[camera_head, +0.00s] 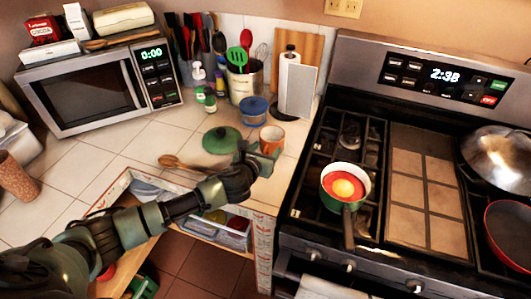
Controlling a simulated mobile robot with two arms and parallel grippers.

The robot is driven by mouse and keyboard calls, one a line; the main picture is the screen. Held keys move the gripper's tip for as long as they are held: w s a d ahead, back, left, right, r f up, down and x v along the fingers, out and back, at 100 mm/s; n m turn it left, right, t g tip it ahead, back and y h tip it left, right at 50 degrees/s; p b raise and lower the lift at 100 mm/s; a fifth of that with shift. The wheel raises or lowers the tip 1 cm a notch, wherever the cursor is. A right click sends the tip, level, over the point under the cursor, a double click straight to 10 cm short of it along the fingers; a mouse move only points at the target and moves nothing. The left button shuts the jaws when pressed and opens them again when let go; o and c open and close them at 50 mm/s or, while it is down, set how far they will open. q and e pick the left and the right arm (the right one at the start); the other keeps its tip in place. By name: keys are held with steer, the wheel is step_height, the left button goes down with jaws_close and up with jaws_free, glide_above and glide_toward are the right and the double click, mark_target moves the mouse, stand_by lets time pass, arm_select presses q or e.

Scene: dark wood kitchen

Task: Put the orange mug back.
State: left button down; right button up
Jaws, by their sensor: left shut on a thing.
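The orange mug (272,135) is upright at the right end of the tiled counter, near the stove. My left gripper (263,153) is at the mug's near side and shut on it. The gripper hides the mug's lower part, so I cannot tell whether its base touches the counter. My right gripper is not in view.
A green lid (221,139) and a wooden spoon (196,165) lie left of the mug. A blue container (253,109) and a utensil crock (245,85) stand behind. A green pan (345,186) sits on the stove. An open drawer (232,234) is below the arm.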

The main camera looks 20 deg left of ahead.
arm_select(q)
steer(key=shift+f, duration=0.6)
steer(key=shift+f, duration=0.2)
steer(key=shift+c, duration=2.2)
jaws_free()
steer(key=shift+r, duration=0.25)
steer(key=v, duration=1.2)
steer(key=shift+b, duration=0.4)
